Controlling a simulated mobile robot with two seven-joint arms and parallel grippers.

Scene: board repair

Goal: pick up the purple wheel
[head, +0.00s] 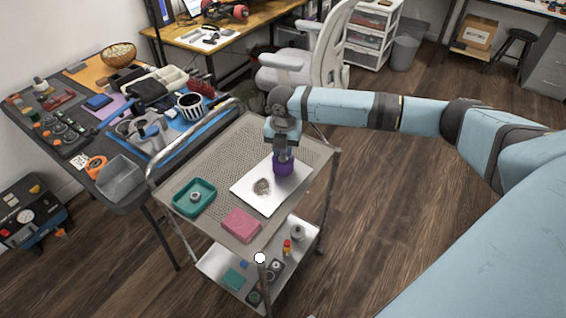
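The purple wheel (284,167) is on the cart's top shelf, at the back right edge of a white sheet (268,200). My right gripper (283,155) points down directly over the wheel, with its tips at or touching the wheel's top. The fingers are small and partly hidden, so I cannot tell whether they are closed on it. The wheel seems to be on or just above the sheet. My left gripper is not in view.
The metal cart (196,157) also holds a teal tray (180,205) with a small ring-shaped part, a pink block (241,224) and a dark patch on the sheet. A cluttered workbench (150,190) stands left, an office chair (325,55) behind.

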